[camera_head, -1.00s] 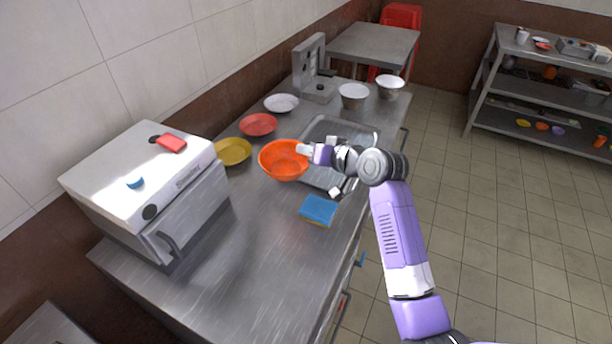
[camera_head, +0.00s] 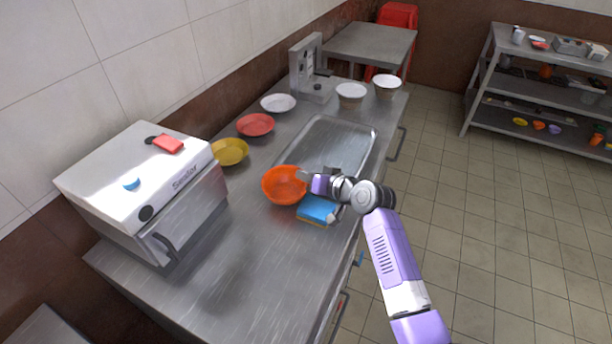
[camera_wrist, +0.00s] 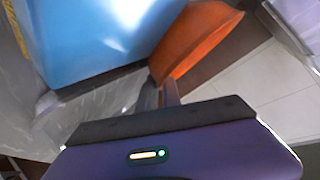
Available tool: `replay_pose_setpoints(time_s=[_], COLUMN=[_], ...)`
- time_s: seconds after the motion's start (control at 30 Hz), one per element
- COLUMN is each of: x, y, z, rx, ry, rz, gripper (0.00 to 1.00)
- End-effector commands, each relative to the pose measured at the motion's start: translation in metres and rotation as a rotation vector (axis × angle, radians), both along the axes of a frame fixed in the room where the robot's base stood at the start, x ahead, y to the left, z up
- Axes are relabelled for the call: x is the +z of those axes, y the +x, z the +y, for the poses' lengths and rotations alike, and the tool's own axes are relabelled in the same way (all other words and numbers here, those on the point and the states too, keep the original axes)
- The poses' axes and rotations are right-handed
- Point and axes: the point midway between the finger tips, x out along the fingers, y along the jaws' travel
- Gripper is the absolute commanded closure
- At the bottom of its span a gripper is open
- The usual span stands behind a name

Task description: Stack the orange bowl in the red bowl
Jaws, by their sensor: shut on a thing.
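The orange bowl (camera_head: 283,186) is in my gripper (camera_head: 304,177), which is shut on its right rim in the head view. The wrist view shows part of the orange bowl (camera_wrist: 198,40) at the fingers (camera_wrist: 165,92). The bowl is beside the blue sponge (camera_head: 318,209); whether it touches the counter or the sponge I cannot tell. The red bowl (camera_head: 255,125) sits on the counter farther back, near the wall, behind the yellow bowl (camera_head: 230,152). It looks empty.
A blue surface, likely the sponge (camera_wrist: 90,35), fills the wrist view's upper left. A white sealer machine (camera_head: 140,185) stands at left. The sink basin (camera_head: 325,145) lies right of the red bowl. A white bowl (camera_head: 278,103) is beyond it. The front counter (camera_head: 250,265) is clear.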

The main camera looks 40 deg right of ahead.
Motion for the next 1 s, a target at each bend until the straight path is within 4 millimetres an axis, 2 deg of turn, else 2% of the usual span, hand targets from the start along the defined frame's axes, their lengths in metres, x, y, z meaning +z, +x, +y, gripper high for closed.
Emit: replay_pose_setpoints(time_s=[0.03, 0.1, 0.17, 0.57, 0.77, 1.0], x=[-0.001, -0.001, -0.001, 0.002, 0.013, 0.033], y=[0.0, 0.0, 0.0, -0.003, -0.029, -0.074], z=[0.0, 0.0, 0.0, 0.0, 0.002, 0.006], rx=[0.0, 0.0, 0.0, -0.001, -0.002, -0.002], ry=[0.0, 0.0, 0.0, 0.001, 0.0, 0.0], rz=[-0.001, 0.0, 0.0, -0.001, 0.0, 0.0], gripper=[1.0, 0.82, 0.7, 0.69, 0.69, 0.69])
